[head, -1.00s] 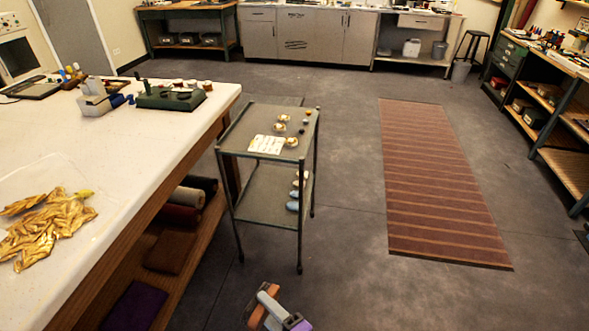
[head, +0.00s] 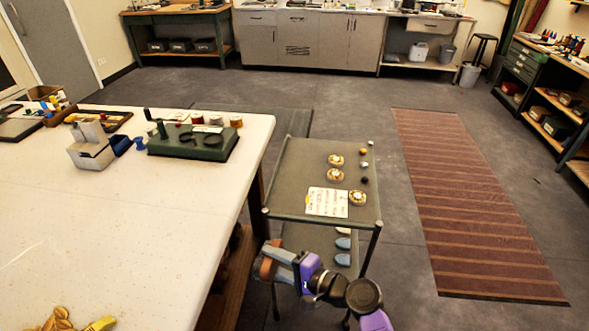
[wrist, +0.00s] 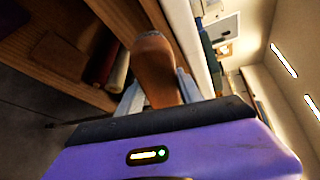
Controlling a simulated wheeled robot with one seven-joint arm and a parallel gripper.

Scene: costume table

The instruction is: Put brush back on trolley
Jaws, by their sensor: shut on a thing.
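My gripper (head: 277,258) is shut on the brush (head: 265,269), at the near left corner of the trolley in the head view. The brush has a brown, rounded body, and the wrist view shows it (wrist: 154,68) between the two pale fingers. Its bristles cannot be made out. The trolley (head: 290,180) has a grey-green top with raised edges and a lower shelf. In the head view the gripper appears just below the top's front edge; its exact height and gap are unclear.
On the trolley top are a white printed card (head: 327,202), several round gold-rimmed items (head: 335,175) and small balls at the right edge. The top's left half is bare. The white worktable (head: 150,220) stands close on the left. A striped rug (head: 470,200) lies right.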

